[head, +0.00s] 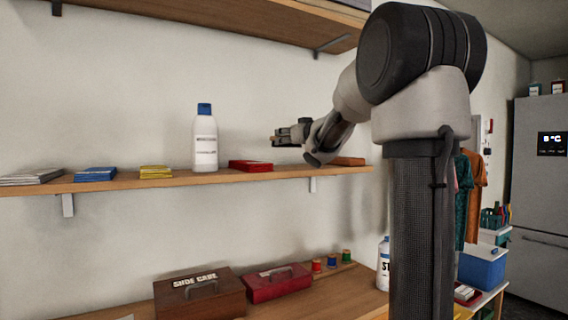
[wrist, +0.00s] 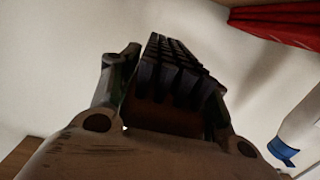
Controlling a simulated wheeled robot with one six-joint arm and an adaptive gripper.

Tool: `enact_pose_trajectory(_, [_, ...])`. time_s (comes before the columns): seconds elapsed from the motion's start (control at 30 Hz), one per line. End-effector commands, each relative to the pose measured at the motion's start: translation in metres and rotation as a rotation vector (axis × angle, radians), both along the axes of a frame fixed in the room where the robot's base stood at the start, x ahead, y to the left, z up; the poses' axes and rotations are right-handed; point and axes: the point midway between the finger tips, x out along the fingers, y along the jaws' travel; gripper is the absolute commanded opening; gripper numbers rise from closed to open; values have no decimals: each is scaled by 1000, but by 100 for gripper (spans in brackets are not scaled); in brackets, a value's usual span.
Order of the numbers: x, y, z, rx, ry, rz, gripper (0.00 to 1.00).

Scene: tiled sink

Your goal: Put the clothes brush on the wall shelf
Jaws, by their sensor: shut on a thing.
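My gripper (head: 291,134) is shut on the clothes brush (head: 277,140), which shows small and partly hidden by the fingers in the head view. In the wrist view the brush (wrist: 178,75) has rows of dark bristles and a brown body, held between the two fingers (wrist: 170,105). The wall shelf (head: 225,178) is a long wooden board on brackets. In the head view, the gripper and brush appear above its right part, over the red folded cloth (head: 251,166), with a visible gap.
A white bottle with a blue cap (head: 205,143) stands left of the gripper. Yellow (head: 155,172), blue (head: 95,174) and grey (head: 32,177) stacks lie farther left; a brown item (head: 348,161) lies right. An upper shelf (head: 230,20) hangs above. Boxes (head: 200,296) stand on the counter below.

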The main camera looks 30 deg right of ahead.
Motion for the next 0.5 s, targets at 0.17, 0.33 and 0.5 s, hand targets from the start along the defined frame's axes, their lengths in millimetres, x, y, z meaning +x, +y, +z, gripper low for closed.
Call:
enact_pose_trajectory(0.17, [0,0,-27,0,0,1,16])
enact_pose_trajectory(0.33, [0,0,-49,1,1,0,16])
enact_pose_trajectory(0.5, [0,0,-67,-1,-1,0,16])
